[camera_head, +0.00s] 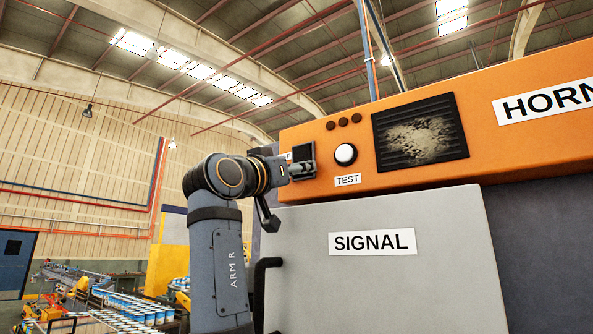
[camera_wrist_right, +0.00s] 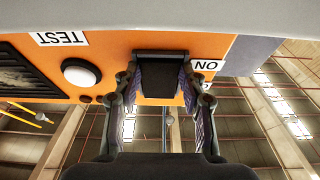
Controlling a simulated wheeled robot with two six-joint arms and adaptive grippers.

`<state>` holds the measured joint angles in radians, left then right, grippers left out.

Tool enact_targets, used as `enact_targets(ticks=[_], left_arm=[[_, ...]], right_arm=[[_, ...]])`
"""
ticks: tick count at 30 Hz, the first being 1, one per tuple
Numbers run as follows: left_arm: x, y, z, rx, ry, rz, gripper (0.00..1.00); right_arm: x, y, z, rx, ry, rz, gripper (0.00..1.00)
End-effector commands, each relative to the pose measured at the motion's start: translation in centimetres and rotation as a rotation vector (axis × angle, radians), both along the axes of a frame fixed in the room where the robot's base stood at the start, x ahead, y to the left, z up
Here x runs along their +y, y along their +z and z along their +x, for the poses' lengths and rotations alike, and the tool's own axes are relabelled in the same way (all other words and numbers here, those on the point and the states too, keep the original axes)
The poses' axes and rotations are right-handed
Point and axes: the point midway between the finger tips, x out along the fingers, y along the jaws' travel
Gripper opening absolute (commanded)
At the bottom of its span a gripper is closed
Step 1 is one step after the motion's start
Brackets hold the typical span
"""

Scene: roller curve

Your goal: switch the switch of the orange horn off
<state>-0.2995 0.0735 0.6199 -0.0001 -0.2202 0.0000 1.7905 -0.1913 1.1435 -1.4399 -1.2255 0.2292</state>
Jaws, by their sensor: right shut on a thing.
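The orange horn unit (camera_head: 540,122) fills the right of the head view, with a black switch (camera_head: 303,151) at its left end. The wrist view, upside down, shows the dark switch (camera_wrist_right: 158,76) between both fingers of my right gripper (camera_wrist_right: 157,82). The gripper is shut on it; the head view shows the gripper (camera_head: 300,168) at the switch's lower part. An ON label (camera_wrist_right: 207,65) sits beside the switch; a second label is mostly hidden. Whether the switch stands on or off is unclear. My left gripper is not in view.
A white TEST button (camera_head: 345,154) and a dark grille (camera_head: 420,132) are to the right of the switch. A grey SIGNAL panel (camera_head: 440,275) stands below, with a black handle (camera_head: 260,285) at its left edge. A conveyor with cans (camera_head: 130,308) is far left.

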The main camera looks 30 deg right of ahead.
Motion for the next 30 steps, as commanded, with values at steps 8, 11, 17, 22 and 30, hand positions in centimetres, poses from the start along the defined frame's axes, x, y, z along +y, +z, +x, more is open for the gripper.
enact_targets(ticks=[8, 11, 17, 22, 30], left_arm=[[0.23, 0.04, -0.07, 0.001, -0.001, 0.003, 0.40], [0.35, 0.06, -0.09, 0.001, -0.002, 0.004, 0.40], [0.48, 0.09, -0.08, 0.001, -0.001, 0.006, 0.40], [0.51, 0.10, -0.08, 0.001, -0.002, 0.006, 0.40], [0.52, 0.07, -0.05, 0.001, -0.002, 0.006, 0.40]], right_arm=[[0.52, 0.90, -0.24, 0.068, 0.004, 0.166, 0.10], [0.56, 0.91, -0.33, 0.079, 0.002, 0.191, 0.10], [0.57, 0.90, -0.32, 0.080, 0.002, 0.198, 0.10], [0.57, 0.91, -0.33, 0.080, 0.002, 0.198, 0.48], [0.56, 0.79, -0.27, 0.082, 0.001, 0.200, 0.64]])
